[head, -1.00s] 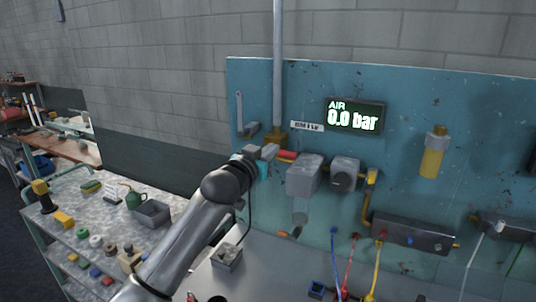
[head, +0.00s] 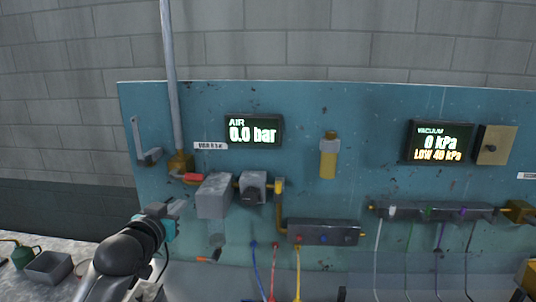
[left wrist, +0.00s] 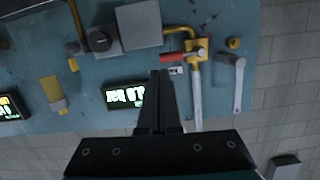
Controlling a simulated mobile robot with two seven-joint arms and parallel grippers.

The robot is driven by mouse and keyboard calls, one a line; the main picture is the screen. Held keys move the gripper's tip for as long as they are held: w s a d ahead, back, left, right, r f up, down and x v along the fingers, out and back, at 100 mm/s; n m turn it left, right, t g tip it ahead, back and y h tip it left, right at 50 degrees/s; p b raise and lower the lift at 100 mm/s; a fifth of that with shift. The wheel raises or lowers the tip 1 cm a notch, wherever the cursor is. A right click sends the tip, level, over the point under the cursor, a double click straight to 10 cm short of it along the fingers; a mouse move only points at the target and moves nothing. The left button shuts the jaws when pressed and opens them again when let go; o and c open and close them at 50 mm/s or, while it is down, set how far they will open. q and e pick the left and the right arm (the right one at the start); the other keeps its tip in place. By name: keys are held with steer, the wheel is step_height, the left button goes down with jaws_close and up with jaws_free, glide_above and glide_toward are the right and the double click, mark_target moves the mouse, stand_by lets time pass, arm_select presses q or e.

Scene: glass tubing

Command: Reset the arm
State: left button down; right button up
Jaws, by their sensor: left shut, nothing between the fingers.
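My left gripper (head: 177,208) is at the lower left of the head view, in front of the blue panel (head: 300,106). It is shut and empty, below and left of the red-handled valve (head: 194,178) and apart from it. In the left wrist view the two fingers (left wrist: 159,76) lie together with nothing between them. The red valve handle also shows there (left wrist: 171,56), beyond the fingertips. My right gripper is in neither view.
The air display (head: 254,130) reads 0.0 bar; the vacuum display (head: 440,143) reads 0 kPa, LOW 46 kPa. A grey box (head: 214,195), a manifold (head: 324,232) and hanging coloured tubes are on the panel. A grey bin (head: 49,267) stands at lower left.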

arm_select(q)
steer(key=s+d+f+g, duration=0.3)
steer(key=s+f, duration=0.5)
steer(key=s+d+f+g, duration=0.3)
steer(key=s+f, duration=0.5)
steer(key=s+d+f+g, duration=0.1)
steer(key=s+f+g, duration=0.2)
steer(key=s, duration=0.8)
steer(key=s+d+f+g, duration=0.1)
steer(key=s+f+g, duration=0.25)
steer(key=s, duration=0.65)
step_height(320, 180, down, 34)
steer(key=s+m+g+b, duration=0.1)
steer(key=s+b, duration=0.1)
steer(key=b, duration=0.9)
steer(key=s+a+f+b, duration=0.1)
steer(key=s+f+b, duration=0.3)
steer(key=s+f, duration=0.3)
steer(key=s+a+f+g+b, duration=0.1)
steer(key=s+f+b, duration=0.4)
steer(key=f, duration=1)
steer(key=s+a, duration=0.1)
steer(key=s, duration=0.2)
steer(key=shift+s+f+y, duration=0.2)
steer(key=shift+s+y, duration=0.05)
steer(key=shift+y, duration=0.05)
